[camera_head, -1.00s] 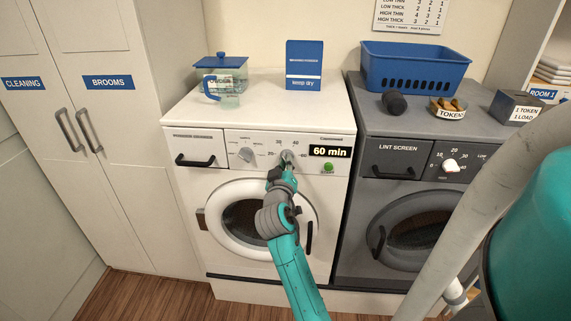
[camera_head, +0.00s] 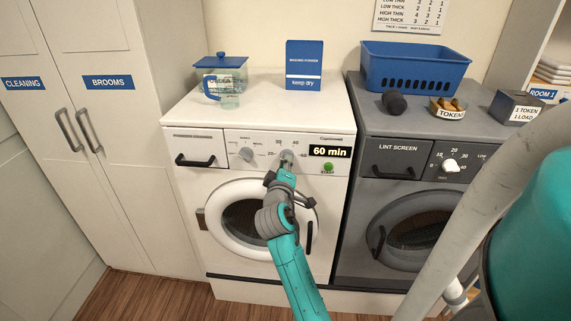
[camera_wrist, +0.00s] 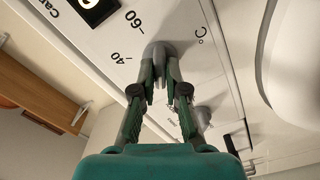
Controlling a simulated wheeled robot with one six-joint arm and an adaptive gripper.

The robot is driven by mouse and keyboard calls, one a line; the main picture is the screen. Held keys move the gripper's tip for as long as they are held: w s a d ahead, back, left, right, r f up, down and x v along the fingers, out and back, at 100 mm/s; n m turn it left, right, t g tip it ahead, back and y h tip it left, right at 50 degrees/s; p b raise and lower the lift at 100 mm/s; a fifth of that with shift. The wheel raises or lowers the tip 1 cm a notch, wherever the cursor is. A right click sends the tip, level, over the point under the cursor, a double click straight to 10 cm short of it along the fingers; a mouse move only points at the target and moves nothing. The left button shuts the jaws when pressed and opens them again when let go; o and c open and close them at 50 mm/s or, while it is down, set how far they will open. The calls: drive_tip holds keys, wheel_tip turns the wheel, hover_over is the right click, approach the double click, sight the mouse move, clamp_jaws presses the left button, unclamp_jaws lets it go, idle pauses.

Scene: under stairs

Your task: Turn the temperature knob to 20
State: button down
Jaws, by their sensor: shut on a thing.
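The white washing machine (camera_head: 185,125) has a grey temperature knob (camera_head: 287,156) on its panel, left of the "60 min" display (camera_head: 330,151). In the wrist view the temperature knob (camera_wrist: 165,49) is between my fingertips, near the "60", "40" and "°C" marks. My gripper (camera_head: 287,165) is at the panel and shut on this knob; its fingers also show in the wrist view (camera_wrist: 161,74). A second grey knob (camera_head: 246,154) sits further left on the panel.
A green start button (camera_head: 328,167) is just right of my gripper, below the display. The round door (camera_head: 232,215) is below. A grey dryer (camera_head: 395,158) stands right. A jug (camera_head: 222,85) and blue box (camera_head: 304,65) stand on top.

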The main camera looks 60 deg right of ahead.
drive_tip(key=n, duration=0.5)
drive_tip(key=shift+n, duration=0.4)
idle(0.3)
drive_tip(key=c, duration=1.2)
unclamp_jaws()
drive_tip(key=shift+a, duration=0.1)
drive_tip(key=v, duration=1.2)
drive_tip(key=shift+f, duration=0.1)
